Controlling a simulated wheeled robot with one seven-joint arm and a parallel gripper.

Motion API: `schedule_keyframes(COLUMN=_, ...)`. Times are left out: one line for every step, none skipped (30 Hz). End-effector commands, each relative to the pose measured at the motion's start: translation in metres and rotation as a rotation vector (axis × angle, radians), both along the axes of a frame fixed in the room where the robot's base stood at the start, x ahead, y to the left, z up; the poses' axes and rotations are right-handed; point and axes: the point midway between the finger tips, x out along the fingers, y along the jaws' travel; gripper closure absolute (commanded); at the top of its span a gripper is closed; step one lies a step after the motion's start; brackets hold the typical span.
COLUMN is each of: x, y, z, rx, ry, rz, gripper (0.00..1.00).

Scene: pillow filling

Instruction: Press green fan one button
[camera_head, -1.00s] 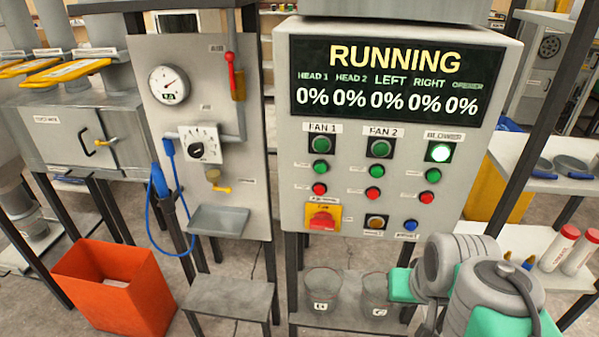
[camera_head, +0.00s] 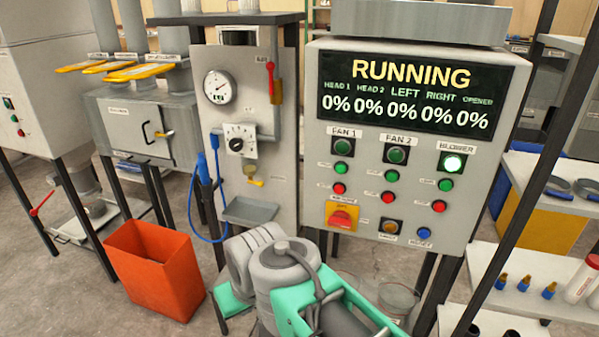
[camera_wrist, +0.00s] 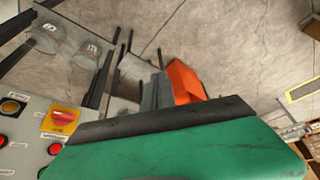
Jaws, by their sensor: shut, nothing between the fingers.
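The grey control panel (camera_head: 400,215) faces me in the head view. Under the FAN 1 label is a green round lamp or button (camera_head: 342,148) in a dark square frame. Below it sit a small green button (camera_head: 340,168) and a small red button (camera_head: 338,188). My grey and green arm is low in front of the panel, below these buttons. In the wrist view a large green part of mine with a dark edge fills the bottom, and the panel's lower corner (camera_wrist: 28,158) shows at left.
The panel's screen (camera_head: 415,95) reads RUNNING with zeros, and the BLOWER light (camera_head: 452,162) glows. A red-and-yellow emergency stop (camera_head: 342,217) is low on the panel. An orange bin (camera_head: 155,270) stands on the floor at left. A shelf (camera_head: 545,260) is at right.

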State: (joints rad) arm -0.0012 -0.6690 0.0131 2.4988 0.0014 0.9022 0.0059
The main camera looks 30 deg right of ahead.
Motion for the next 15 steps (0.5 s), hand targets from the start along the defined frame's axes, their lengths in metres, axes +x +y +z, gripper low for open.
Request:
schedule_keyframes(x=0.000, y=0.000, z=0.000, rx=0.000, ry=0.000, rz=0.000, gripper=1.00)
schedule_keyframes(x=0.000, y=0.000, z=0.000, rx=0.000, ry=0.000, rz=0.000, gripper=1.00)
schedule_keyframes(x=0.000, y=0.000, z=0.000, rx=0.000, ry=0.000, rz=0.000, gripper=1.00)
schedule_keyframes(x=0.000, y=0.000, z=0.000, rx=0.000, ry=0.000, rz=0.000, gripper=1.00)
schedule_keyframes(x=0.000, y=0.000, z=0.000, rx=0.000, ry=0.000, rz=0.000, gripper=1.00)
schedule_keyframes(x=0.000, y=0.000, z=0.000, rx=0.000, ry=0.000, rz=0.000, gripper=1.00)
schedule_keyframes(x=0.000, y=0.000, z=0.000, rx=0.000, ry=0.000, rz=0.000, gripper=1.00)
schedule_keyframes(x=0.000, y=0.000, z=0.000, rx=0.000, ry=0.000, rz=0.000, gripper=1.00)
schedule_keyframes(x=0.000, y=0.000, z=0.000, rx=0.000, ry=0.000, rz=0.000, gripper=1.00)
schedule_keyframes(x=0.000, y=0.000, z=0.000, rx=0.000, ry=0.000, rz=-0.001, gripper=1.00)
schedule_keyframes(x=0.001, y=-0.001, z=-0.001, rx=0.001, ry=-0.003, rz=-0.003, gripper=1.00)
schedule_keyframes(x=0.005, y=-0.003, z=-0.002, rx=0.005, ry=-0.011, rz=-0.011, gripper=1.00)
schedule_keyframes(x=0.010, y=-0.005, z=-0.004, rx=0.011, ry=-0.023, rz=-0.019, gripper=1.00)
schedule_keyframes(x=0.017, y=-0.009, z=-0.006, rx=0.020, ry=-0.040, rz=-0.031, gripper=1.00)
schedule_keyframes(x=0.031, y=-0.015, z=-0.008, rx=0.036, ry=-0.073, rz=-0.052, gripper=1.00)
